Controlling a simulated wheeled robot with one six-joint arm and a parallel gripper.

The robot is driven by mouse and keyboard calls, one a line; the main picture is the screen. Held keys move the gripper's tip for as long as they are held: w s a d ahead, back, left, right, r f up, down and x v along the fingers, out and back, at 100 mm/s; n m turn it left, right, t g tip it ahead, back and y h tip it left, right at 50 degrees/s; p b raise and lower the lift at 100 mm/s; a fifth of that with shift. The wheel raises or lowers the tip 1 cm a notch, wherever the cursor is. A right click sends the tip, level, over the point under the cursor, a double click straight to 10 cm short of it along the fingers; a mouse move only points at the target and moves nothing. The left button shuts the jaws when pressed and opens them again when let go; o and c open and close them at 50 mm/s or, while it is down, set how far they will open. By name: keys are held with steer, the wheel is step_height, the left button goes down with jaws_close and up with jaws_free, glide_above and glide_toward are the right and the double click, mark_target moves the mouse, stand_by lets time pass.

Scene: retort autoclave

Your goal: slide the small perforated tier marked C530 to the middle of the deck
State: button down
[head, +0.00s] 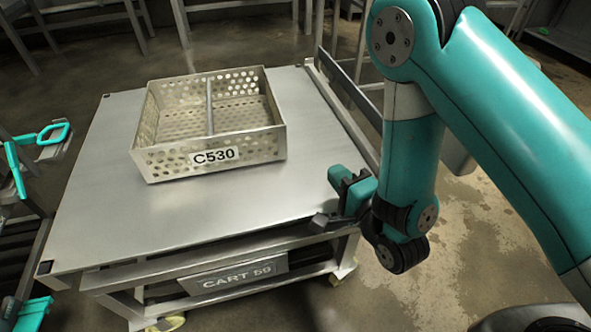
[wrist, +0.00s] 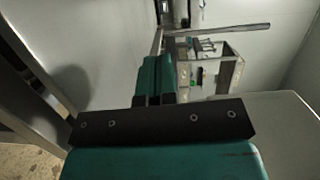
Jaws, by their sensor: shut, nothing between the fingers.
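The small perforated tier (head: 165,165) is an open metal box with round holes, a divider and a white C530 label. It sits upright on the flat grey deck (head: 120,215) of a cart, somewhat toward the far side, with bare deck around it. My gripper (head: 322,219) is low at the deck's near right corner, apart from the tier and to its right. Its fingers are shut and empty. In the wrist view my teal gripper (wrist: 155,75) shows in the middle; I cannot make out the tier for certain there.
A raised rail (head: 345,95) runs along the deck's right side. A CART 59 plate (head: 232,274) hangs below the near edge. Teal-handled equipment (head: 50,135) stands close on the left. Metal frames stand behind. The deck's near and left parts are clear.

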steer(key=shift+s+f, duration=0.15)
steer(key=shift+f, duration=0.35)
steer(key=shift+r+p, duration=0.1)
steer(key=shift+p, duration=0.2)
steer(key=p, duration=0.1)
steer(key=w+p, duration=0.1)
steer(key=w+a+p, duration=0.1)
steer(key=shift+w+a+r, duration=0.1)
steer(key=shift+w+r, duration=0.1)
steer(key=shift+r, duration=0.1)
steer(key=x, duration=0.3)
steer(key=b+x, duration=0.1)
steer(key=x, duration=0.3)
steer(key=shift+w+a+f, duration=0.2)
steer(key=shift+w+f, duration=0.05)
steer(key=shift+w+a, duration=0.15)
steer(key=shift+a, duration=0.85)
steer(key=shift+w+a, duration=0.2)
steer(key=shift+a, duration=0.55)
steer(key=shift+w, duration=0.1)
